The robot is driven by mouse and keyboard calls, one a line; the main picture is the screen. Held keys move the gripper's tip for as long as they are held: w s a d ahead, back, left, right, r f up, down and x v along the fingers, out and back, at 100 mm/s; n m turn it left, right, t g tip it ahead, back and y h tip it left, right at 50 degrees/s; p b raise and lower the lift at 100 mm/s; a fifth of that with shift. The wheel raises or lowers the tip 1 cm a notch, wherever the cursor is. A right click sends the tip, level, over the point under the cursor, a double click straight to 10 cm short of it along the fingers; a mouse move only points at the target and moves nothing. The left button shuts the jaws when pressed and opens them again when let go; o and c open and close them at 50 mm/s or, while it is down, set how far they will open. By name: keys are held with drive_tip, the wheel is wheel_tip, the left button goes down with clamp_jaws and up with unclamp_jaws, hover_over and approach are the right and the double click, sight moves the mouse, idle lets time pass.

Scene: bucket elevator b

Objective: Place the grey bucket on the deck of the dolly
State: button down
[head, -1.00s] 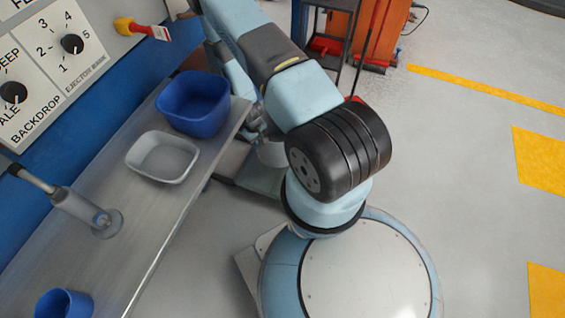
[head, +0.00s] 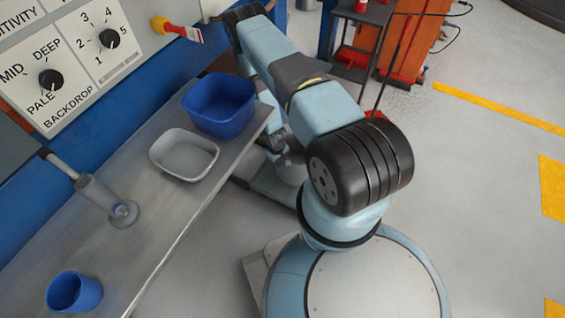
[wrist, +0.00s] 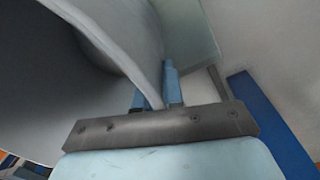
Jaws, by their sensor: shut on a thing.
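My gripper (wrist: 158,88) is shut on the rim of the grey bucket (wrist: 60,70), whose wall fills the left of the wrist view. In the head view the grey bucket (head: 291,170) is mostly hidden behind my arm, beside the bench's right edge. A flat grey-green surface (head: 268,197), perhaps the deck of the dolly, shows in part below the bucket. It may also be the greenish surface at the top of the wrist view (wrist: 190,30). I cannot tell whether the bucket touches it.
The metal bench (head: 140,235) holds a blue tub (head: 218,105), a shallow grey tray (head: 183,155), a blue cup (head: 74,292) and a lever fitting (head: 105,200). A dark cart (head: 358,45) stands behind. The floor at right is clear.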

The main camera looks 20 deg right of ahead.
drive_tip(key=shift+f, duration=0.8)
drive_tip(key=c, duration=1.3)
unclamp_jaws()
drive_tip(key=shift+o, duration=0.2)
